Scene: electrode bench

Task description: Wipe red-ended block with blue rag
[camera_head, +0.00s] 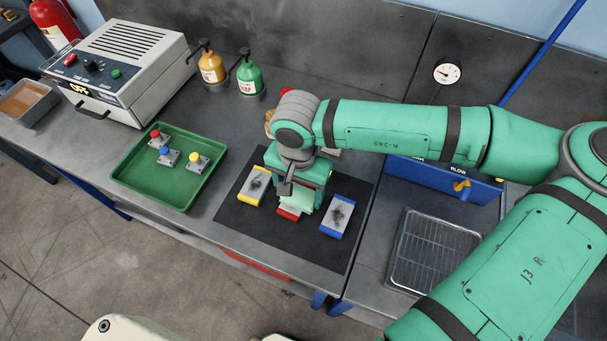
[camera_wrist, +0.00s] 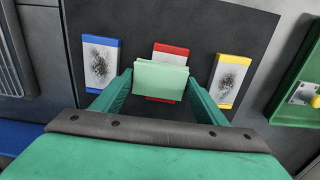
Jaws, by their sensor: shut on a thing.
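My gripper (camera_wrist: 160,85) is shut on a folded pale green cloth (camera_wrist: 160,78); it looks green, not blue. The cloth also shows below my gripper in the head view (camera_head: 300,200). The red-ended block (camera_wrist: 170,47) lies on the dark mat, behind and under the cloth in the wrist view. Its red ends show above and below the cloth, and one red end shows in the head view (camera_head: 287,214). The cloth hides most of its middle, so I cannot tell how dirty it is or whether the cloth touches it. No blue rag is visible.
A yellow-ended block (camera_head: 256,185) and a blue-ended block (camera_head: 338,216), both with black smudges, flank the red-ended one on the black mat (camera_head: 240,215). A green tray (camera_head: 128,187) with several knobbed pieces stands left. A wire rack (camera_head: 430,255) lies right. My arm hides things behind it.

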